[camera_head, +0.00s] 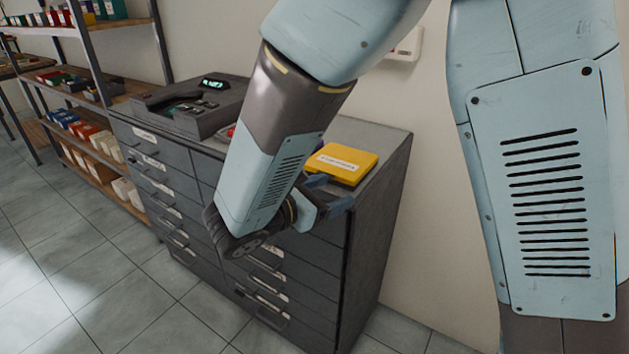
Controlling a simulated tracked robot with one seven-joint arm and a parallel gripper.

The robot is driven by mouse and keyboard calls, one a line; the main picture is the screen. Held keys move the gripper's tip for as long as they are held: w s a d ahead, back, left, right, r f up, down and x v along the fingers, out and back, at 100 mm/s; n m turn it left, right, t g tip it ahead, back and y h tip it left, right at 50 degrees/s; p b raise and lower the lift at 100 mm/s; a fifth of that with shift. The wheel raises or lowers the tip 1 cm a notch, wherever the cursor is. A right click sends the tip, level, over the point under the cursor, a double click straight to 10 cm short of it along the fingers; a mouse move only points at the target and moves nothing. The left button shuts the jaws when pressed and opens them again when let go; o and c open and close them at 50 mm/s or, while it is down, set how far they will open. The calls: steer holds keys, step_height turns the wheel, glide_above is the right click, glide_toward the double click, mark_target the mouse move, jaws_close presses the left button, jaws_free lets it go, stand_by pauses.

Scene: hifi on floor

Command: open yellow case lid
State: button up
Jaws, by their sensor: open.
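The yellow case (342,163) lies flat on top of the grey drawer cabinet, near its right end. Its lid is shut and carries a white label whose text I cannot read. My gripper (333,192) is in front of the case, close to its near edge, with its fingers pointing right. The fingers are open and I see nothing between them. I cannot tell whether they touch the case. My arm comes down from the top and hides part of the cabinet top left of the case.
The grey drawer cabinet (375,215) stands against the wall. A dark device with a lit display (192,104) sits on its left part. A small red thing (231,132) shows beside my arm. Shelves with boxes (90,130) stand at the left. The tiled floor (120,270) in front is clear.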

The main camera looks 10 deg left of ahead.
mark_target(319, 191)
steer(key=s+a+f+n+t+y, duration=0.3)
steer(key=s+a+n+t, duration=0.15)
steer(key=a, duration=0.45)
steer(key=shift+g, duration=0.25)
steer(key=x, duration=1.4)
steer(key=shift+w+d+f, duration=0.1)
steer(key=shift+d, duration=0.05)
